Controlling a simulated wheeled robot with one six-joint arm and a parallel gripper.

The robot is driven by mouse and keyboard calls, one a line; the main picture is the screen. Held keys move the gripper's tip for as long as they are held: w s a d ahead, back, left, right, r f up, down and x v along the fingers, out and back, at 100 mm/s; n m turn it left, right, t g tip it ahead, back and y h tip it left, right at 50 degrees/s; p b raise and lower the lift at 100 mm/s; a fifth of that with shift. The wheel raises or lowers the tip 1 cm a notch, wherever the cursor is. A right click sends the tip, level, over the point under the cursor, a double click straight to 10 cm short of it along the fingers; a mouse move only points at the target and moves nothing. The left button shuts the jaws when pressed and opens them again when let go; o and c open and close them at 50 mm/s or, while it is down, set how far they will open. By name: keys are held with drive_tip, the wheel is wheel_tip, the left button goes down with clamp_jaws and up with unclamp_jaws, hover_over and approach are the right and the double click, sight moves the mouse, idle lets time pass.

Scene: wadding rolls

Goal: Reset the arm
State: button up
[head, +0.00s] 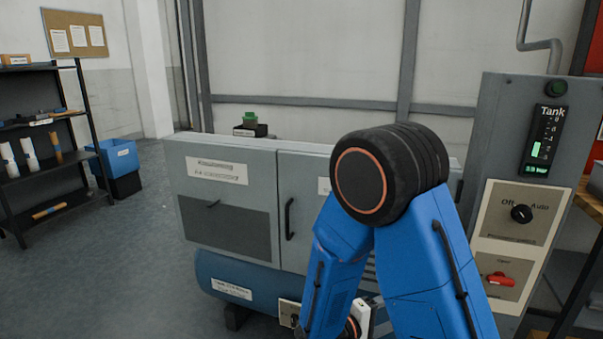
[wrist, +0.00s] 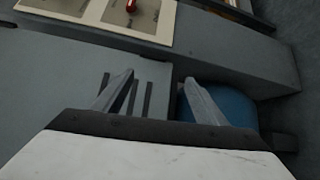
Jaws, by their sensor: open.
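My arm is folded, its blue links and black elbow joint filling the middle and right of the head view. In the head view my gripper's fingers are hidden behind the arm. In the wrist view my gripper (wrist: 160,100) has its two grey fingers spread apart with nothing between them. Beyond the fingers are the grey cabinet (wrist: 50,75), with dark vent slots, and part of a blue tank (wrist: 222,108). The fingers appear apart from these surfaces.
A grey cabinet (head: 232,190) stands ahead above the blue tank (head: 240,270). A control panel (head: 520,210) with a knob (head: 521,213) and red switch (head: 500,279) is at right. A shelf (head: 40,125) and blue bin (head: 118,155) stand left. Floor at left is clear.

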drive_tip(key=s+d+r+m+g+y, duration=0.3)
drive_tip(key=s+d+g, duration=0.15)
drive_tip(key=s, duration=0.35)
drive_tip(key=s+d+r+m+g+y, duration=0.2)
drive_tip(key=s+d+r+g+y, duration=0.25)
drive_tip(key=s, duration=0.25)
drive_tip(key=s+a+r+m+t+y, duration=0.1)
drive_tip(key=s+a+r+t+y, duration=0.5)
drive_tip(key=s+r+y, duration=0.1)
drive_tip(key=shift+s+a+r+t+y, duration=0.15)
drive_tip(key=shift+s+r+t+y, duration=0.25)
drive_tip(key=shift+r+y, duration=0.35)
